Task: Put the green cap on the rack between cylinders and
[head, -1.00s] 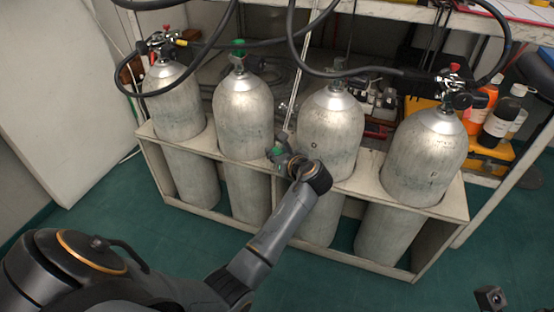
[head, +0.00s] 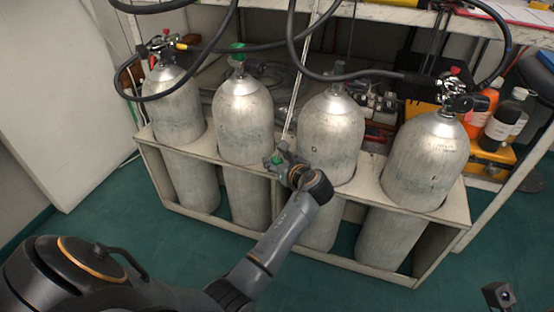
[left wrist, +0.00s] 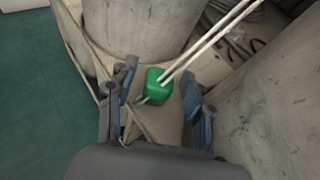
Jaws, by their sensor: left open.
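The green cap (head: 277,159) is a small green block at the top of the rack (head: 345,195), between the second and third cylinders from the left. In the left wrist view the cap (left wrist: 157,87) stands between the spread fingers of my left gripper (left wrist: 157,97), with visible gaps on both sides. It appears to rest on the rack's pale top board. In the head view my left gripper (head: 289,160) reaches the same spot from the front. The second cylinder (head: 243,115) and the third cylinder (head: 331,130) flank it.
The first cylinder (head: 175,105) and the fourth cylinder (head: 425,160) stand at the rack's ends. Black hoses (head: 300,60) loop above the cylinders. Bottles (head: 497,124) stand behind at right. Green floor in front is clear.

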